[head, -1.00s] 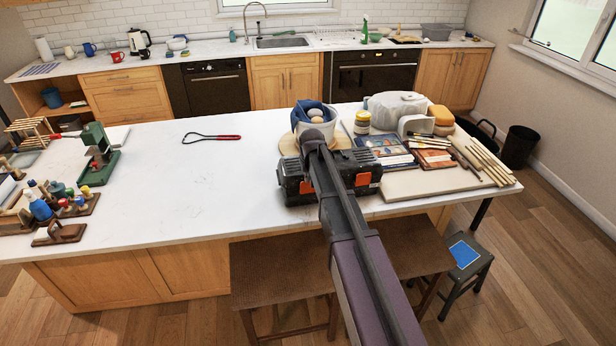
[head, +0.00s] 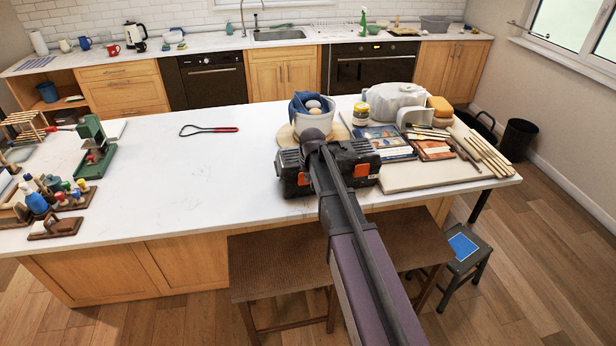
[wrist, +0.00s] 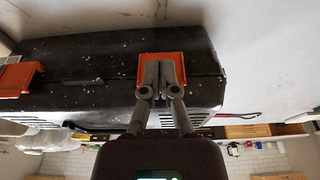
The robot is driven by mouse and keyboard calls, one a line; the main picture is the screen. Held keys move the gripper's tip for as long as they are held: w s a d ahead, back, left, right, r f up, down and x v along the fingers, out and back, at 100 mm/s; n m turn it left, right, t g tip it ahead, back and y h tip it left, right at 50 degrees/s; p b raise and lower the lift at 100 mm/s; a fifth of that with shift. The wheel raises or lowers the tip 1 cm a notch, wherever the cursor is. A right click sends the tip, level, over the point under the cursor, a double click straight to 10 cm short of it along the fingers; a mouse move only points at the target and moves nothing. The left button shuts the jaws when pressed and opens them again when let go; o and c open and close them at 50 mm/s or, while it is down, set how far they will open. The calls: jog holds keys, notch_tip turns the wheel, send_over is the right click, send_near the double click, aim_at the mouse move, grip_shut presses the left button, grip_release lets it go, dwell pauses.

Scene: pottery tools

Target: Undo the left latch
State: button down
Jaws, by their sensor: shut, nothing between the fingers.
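A black toolbox (head: 347,160) with two orange latches stands near the front edge of the white counter. Its left latch (head: 303,179) shows just left of my arm, and its right latch (head: 361,180) is to the right of it. The wrist view is upside down, so the left latch (wrist: 142,61) is near its middle and the right latch (wrist: 18,77) is at its left edge. My gripper (wrist: 162,68) is shut and empty, its fingertips in front of the left latch. I cannot tell whether they touch it. My arm hides part of the toolbox front in the head view.
A bowl with eggs and a blue cloth (head: 313,108) stands behind the toolbox. Books (head: 384,142), a board (head: 420,178) and wooden sticks (head: 485,152) lie to the right. A red-handled wire tool (head: 209,130) lies on the clear counter left. Stools (head: 275,268) stand in front.

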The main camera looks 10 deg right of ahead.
jog(key=shift+s+f+b, duration=0.4)
jog(key=shift+s+f, duration=0.1)
jog(key=shift+s, duration=0.05)
jog(key=shift+s+f, duration=0.1)
dwell(0.4)
jog(key=p+v, duration=0.8)
dwell(0.6)
dwell(0.6)
